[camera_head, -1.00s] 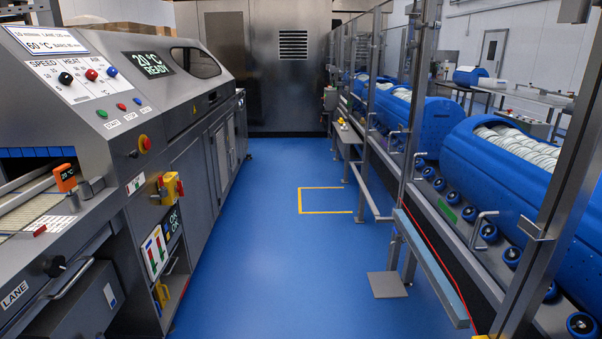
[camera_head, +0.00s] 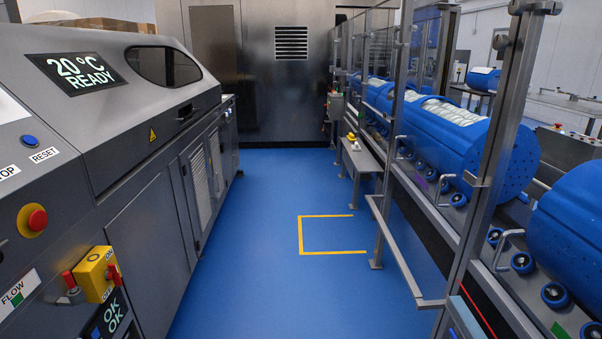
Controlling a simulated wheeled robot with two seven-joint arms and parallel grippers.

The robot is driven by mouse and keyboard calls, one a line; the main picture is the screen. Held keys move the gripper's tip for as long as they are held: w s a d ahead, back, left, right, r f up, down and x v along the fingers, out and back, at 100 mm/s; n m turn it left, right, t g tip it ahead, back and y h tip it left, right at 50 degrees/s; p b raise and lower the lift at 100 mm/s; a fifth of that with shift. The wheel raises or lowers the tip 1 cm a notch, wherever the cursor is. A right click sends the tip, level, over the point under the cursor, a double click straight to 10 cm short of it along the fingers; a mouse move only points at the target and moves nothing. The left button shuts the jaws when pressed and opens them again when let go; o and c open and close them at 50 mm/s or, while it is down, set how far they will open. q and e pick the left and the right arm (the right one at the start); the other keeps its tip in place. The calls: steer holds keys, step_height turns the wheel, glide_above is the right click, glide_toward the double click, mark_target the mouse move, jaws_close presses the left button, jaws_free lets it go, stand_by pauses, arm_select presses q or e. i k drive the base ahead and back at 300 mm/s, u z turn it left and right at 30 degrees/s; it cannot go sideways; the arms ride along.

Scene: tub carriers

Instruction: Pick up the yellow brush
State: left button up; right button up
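A small yellow item (camera_head: 351,137) lies on the far grey bench (camera_head: 363,158), right of the aisle. It is too small to tell for sure that it is the yellow brush. Neither of my grippers is in view.
The blue floor (camera_head: 270,200) of the aisle is clear, with a yellow outline (camera_head: 301,235) marked on it. A grey machine (camera_head: 150,210) lines the left. Blue tubs (camera_head: 445,135) on a roller line stand behind posts and a low rail (camera_head: 400,262) on the right. A steel wall (camera_head: 260,80) closes the far end.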

mark_target(351, 138)
steer(key=i, duration=8.75)
steer(key=z, duration=2.3)
